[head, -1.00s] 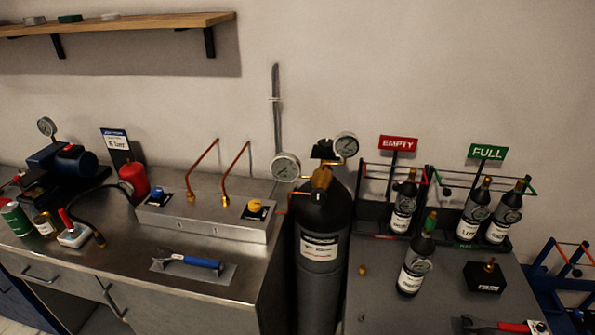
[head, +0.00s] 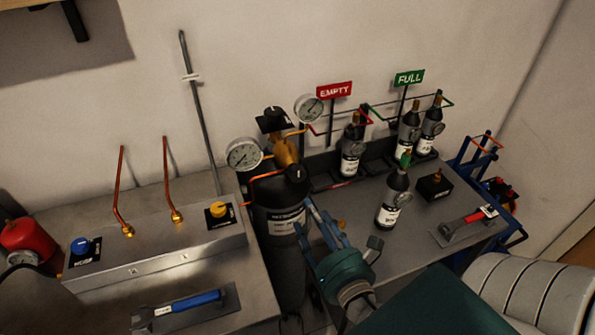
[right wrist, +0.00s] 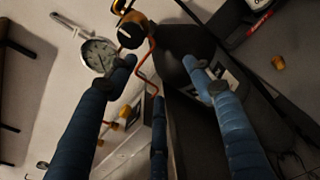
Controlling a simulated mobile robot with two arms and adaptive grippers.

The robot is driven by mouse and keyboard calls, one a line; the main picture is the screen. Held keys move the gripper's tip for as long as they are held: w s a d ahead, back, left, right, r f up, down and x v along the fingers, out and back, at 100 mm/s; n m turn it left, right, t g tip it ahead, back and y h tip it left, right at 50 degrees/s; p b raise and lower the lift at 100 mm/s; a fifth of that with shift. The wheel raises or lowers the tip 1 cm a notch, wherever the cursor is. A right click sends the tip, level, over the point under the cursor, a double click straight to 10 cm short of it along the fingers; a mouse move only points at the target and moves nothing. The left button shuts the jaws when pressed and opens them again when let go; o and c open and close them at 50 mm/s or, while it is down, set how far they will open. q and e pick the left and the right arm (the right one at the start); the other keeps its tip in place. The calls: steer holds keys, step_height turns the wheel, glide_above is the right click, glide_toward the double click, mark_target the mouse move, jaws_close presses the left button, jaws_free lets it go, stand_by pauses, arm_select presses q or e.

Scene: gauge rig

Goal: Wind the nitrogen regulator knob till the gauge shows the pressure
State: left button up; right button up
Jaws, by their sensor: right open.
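The black nitrogen cylinder (head: 281,262) stands between the two benches, with a brass regulator (head: 285,152) on top. A round white gauge (head: 244,154) is at the regulator's left and another gauge (head: 308,108) at its upper right; their readings are too small to tell. A black knob (head: 297,173) with a white mark sits at the regulator's front. My right gripper (head: 338,228) is open and empty, below and right of the knob. In the right wrist view, the knob (right wrist: 131,34) and gauge (right wrist: 99,55) lie beyond the left finger's tip. My left gripper is out of view.
A steel panel with a blue knob (head: 80,246) and a yellow knob (head: 218,210) is on the left bench. On the right bench, a dark bottle (head: 393,199) stands near my gripper, with more bottles in racks behind. A red-handled tool (head: 470,222) lies farther right.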

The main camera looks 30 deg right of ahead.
steer(key=n+t+p, duration=0.1)
steer(key=n, duration=0.1)
glide_toward(299, 175)
steer(key=w, duration=0.1)
steer(key=shift+h, duration=0.3)
steer(key=p+x, duration=0.3)
steer(key=x, duration=0.6)
steer(key=shift+f+p, duration=0.1)
steer(key=shift+p, duration=0.3)
steer(key=shift+w+f, duration=0.15)
steer(key=shift+w, duration=0.5)
steer(key=shift+m, duration=0.3)
steer(key=c, duration=1.2)
